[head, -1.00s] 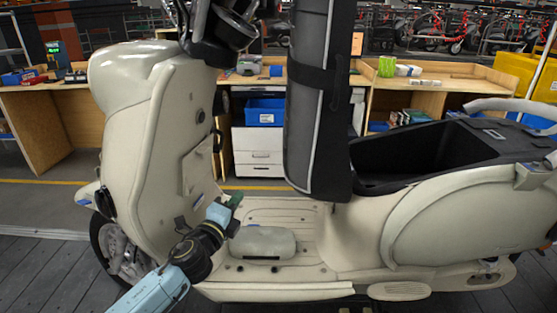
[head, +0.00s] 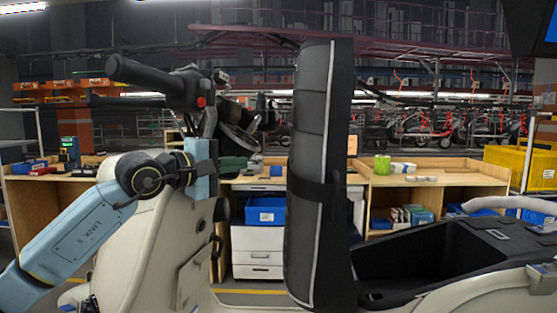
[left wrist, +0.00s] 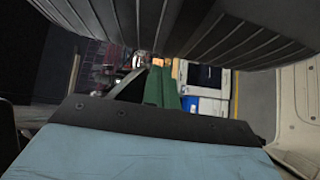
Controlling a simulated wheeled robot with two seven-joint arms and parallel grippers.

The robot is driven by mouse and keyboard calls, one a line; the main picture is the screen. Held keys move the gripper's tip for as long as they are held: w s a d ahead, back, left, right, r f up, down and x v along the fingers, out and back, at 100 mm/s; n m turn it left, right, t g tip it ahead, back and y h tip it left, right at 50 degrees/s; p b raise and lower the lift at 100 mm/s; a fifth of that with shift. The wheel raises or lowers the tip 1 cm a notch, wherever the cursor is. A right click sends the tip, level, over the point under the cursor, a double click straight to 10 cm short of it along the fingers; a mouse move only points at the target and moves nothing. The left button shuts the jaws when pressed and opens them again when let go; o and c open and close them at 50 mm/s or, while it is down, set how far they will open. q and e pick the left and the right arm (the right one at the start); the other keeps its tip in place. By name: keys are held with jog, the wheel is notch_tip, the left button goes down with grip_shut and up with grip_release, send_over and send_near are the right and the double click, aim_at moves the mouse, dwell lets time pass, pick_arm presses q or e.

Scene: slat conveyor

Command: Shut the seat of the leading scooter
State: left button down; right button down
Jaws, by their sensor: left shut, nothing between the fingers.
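The scooter's black seat (head: 318,200) stands upright on its front edge in the head view, a strap around its middle. Behind it the black storage well (head: 415,262) is open. The cream scooter front (head: 140,240) is at the left. My left gripper (head: 245,165) is shut and empty, left of the seat at about mid-height, with its green fingers pointing toward it. A gap shows between the fingers and the seat. In the left wrist view the green fingers (left wrist: 162,88) lie below a dark ribbed surface, likely the seat (left wrist: 200,30). My right gripper is not in view.
The handlebar (head: 155,85) rises above my left forearm. Wooden benches (head: 430,190) with a blue bin (head: 265,210) stand behind the scooter. A yellow crate (head: 520,167) is at the right. Open air surrounds the upper seat.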

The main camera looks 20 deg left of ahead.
pick_arm(q)
jog(key=w+d+p, duration=0.2)
jog(key=w+d, duration=0.5)
jog(key=shift+d+f, duration=0.15)
jog(key=shift+f, duration=0.05)
jog(key=shift+w, duration=0.1)
